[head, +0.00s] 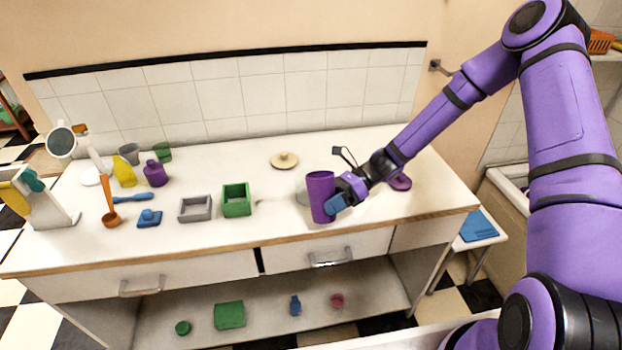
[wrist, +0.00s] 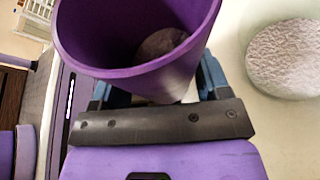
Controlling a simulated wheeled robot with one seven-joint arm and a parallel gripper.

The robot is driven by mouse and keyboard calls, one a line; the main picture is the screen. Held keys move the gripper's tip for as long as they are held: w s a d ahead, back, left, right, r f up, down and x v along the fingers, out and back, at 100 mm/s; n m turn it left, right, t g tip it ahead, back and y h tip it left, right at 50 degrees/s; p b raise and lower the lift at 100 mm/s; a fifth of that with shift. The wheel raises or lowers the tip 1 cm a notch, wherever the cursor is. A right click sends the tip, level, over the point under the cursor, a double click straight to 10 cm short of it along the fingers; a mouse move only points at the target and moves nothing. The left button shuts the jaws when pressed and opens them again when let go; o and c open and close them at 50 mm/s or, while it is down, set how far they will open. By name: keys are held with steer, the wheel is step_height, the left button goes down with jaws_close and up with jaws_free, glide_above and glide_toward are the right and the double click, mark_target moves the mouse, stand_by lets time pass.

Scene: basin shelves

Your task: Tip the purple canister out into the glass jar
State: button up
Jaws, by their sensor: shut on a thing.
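The purple canister (head: 320,199) is held by my gripper (head: 338,200) over the front right part of the counter. It looks nearly upright in the head view; whether its base touches the counter is unclear. In the wrist view the canister (wrist: 135,76) sits between the blue fingers, its open mouth showing a dark brownish content (wrist: 160,44) inside. The glass jar (wrist: 250,45) stands to the right there, apart from the canister, with pale grainy stuff visible in it. In the head view the jar (head: 302,194) is faint and partly hidden behind the canister.
A beige knobbed lid (head: 284,160) lies behind the jar, and a purple disc (head: 400,182) lies right of my gripper. A green box (head: 236,200) and a grey tray (head: 195,208) stand left. Several bottles and utensils crowd the far left. The tiled wall bounds the back.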

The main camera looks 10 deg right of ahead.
mark_target(333, 173)
steer(key=shift+w+r+m+g, duration=0.6)
steer(key=shift+r+m+g, duration=0.15)
steer(key=shift+m, duration=0.15)
steer(key=shift+r+m, duration=0.35)
steer(key=shift+m, duration=0.05)
steer(key=shift+r+g, duration=0.2)
steer(key=shift+g, duration=0.05)
steer(key=shift+s+f+m+g+y, duration=0.15)
steer(key=shift+m+g+y, duration=0.2)
steer(key=shift+m, duration=0.55)
steer(key=shift+r+m+g+y, duration=0.25)
steer(key=shift+r+m+g, duration=0.4)
steer(key=shift+r+m, duration=0.6)
stand_by(1.9)
steer(key=shift+w+a+r+m+g, duration=0.1)
steer(key=shift+w+r+m+g, duration=0.2)
steer(key=shift+w+r+m, duration=0.35)
stand_by(0.9)
steer(key=shift+w+r+m+y, duration=0.15)
steer(key=shift+r+m+y, duration=0.1)
steer(key=shift+m+y, duration=0.25)
stand_by(0.4)
